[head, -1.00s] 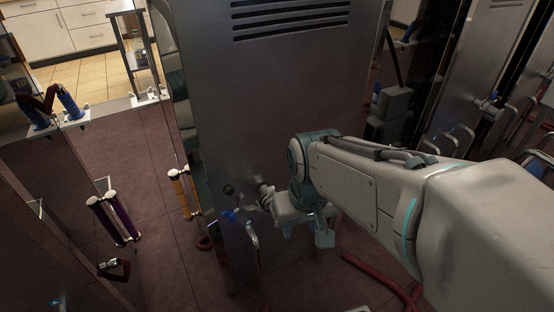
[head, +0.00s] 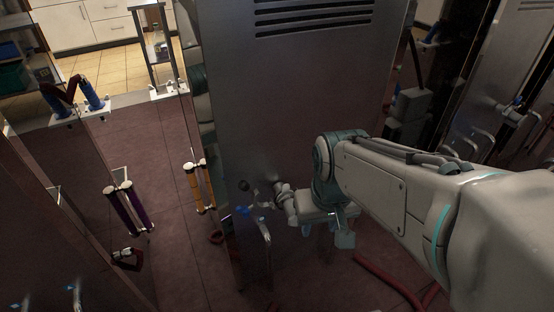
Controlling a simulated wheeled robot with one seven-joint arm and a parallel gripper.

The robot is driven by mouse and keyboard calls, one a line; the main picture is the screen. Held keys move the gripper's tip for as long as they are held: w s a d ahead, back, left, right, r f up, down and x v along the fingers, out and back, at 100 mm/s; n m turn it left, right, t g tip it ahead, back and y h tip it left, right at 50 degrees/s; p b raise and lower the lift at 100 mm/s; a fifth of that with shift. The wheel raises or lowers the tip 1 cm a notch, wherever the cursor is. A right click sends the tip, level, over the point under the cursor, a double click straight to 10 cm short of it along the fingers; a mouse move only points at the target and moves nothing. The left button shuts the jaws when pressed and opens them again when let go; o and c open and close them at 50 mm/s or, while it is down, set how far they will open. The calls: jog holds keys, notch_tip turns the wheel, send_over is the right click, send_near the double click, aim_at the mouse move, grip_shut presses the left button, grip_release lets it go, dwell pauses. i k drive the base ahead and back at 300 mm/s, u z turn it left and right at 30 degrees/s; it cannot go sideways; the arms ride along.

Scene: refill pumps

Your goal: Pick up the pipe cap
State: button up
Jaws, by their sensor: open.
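The pipe cap cannot be made out for certain. A dark round knob (head: 244,185) and a blue fitting (head: 242,210) sit low on the front of the grey metal cabinet. A grey pipe fitting (head: 284,196) sticks out from the cabinet to their right. My gripper (head: 325,231) points down, right of these fittings and in front of the cabinet. It is open, seen from above and partly hidden by my wrist. I see nothing held between its fingers.
The grey metal cabinet (head: 318,85) fills the middle. A silver handle (head: 266,238) stands out below the fittings. A red hose (head: 385,275) lies on the floor at right. Purple (head: 127,208) and orange (head: 196,186) tubes stand at left. Open floor lies between them.

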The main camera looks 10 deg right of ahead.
aim_at(285, 202)
jog(key=k, duration=0.5)
jog(key=z, duration=1.4)
jog(key=i, duration=1.15)
jog(key=u, duration=2.5)
